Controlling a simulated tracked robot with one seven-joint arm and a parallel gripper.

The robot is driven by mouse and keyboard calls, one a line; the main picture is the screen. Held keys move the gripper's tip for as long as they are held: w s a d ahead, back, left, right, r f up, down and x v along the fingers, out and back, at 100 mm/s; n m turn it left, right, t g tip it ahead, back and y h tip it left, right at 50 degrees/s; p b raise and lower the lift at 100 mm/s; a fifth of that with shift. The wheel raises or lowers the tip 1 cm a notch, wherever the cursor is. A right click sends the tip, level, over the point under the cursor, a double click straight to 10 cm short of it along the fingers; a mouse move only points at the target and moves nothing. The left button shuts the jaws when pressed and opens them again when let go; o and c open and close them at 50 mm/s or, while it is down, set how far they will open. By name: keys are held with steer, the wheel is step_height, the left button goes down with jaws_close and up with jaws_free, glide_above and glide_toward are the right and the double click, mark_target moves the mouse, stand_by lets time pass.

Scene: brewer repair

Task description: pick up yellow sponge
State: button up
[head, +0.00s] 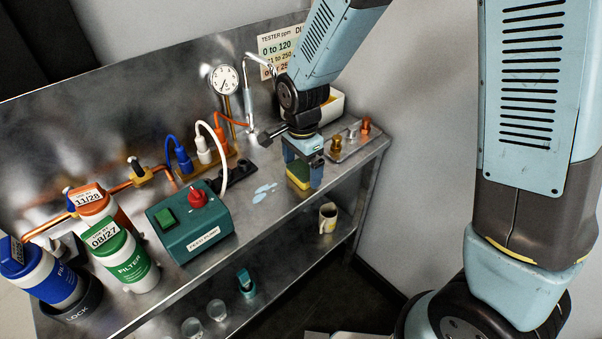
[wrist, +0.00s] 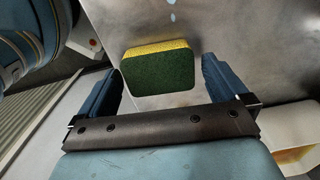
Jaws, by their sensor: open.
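The yellow sponge (head: 299,173) has a dark green scouring side and sits on the metal bench near its right end. In the wrist view the sponge (wrist: 158,70) shows its green face and a yellow edge between my two fingers. My gripper (head: 303,172) is open, pointing down over the sponge, with a finger on either side of it. In the wrist view my gripper (wrist: 165,85) shows visible gaps between the fingers and the sponge. The fingers partly hide the sponge in the head view.
A water spill (head: 265,191) lies left of the sponge. A tray with brass and copper fittings (head: 352,138) is to the right, and a white bin (head: 332,104) stands behind. A teal control box (head: 190,225) is at left. A mug (head: 328,217) stands on the lower shelf.

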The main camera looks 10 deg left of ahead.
steer(key=shift+f, duration=0.65)
steer(key=shift+c, duration=0.2)
steer(key=c, duration=0.8)
steer(key=shift+r, duration=0.2)
steer(key=shift+r, duration=0.3)
step_height(320, 180, up, 3)
steer(key=shift+f, duration=0.2)
steer(key=s+d+r, duration=0.1)
steer(key=s+r, duration=0.8)
steer(key=s, duration=0.5)
steer(key=shift+d+r, duration=0.25)
steer(key=shift+d, duration=0.05)
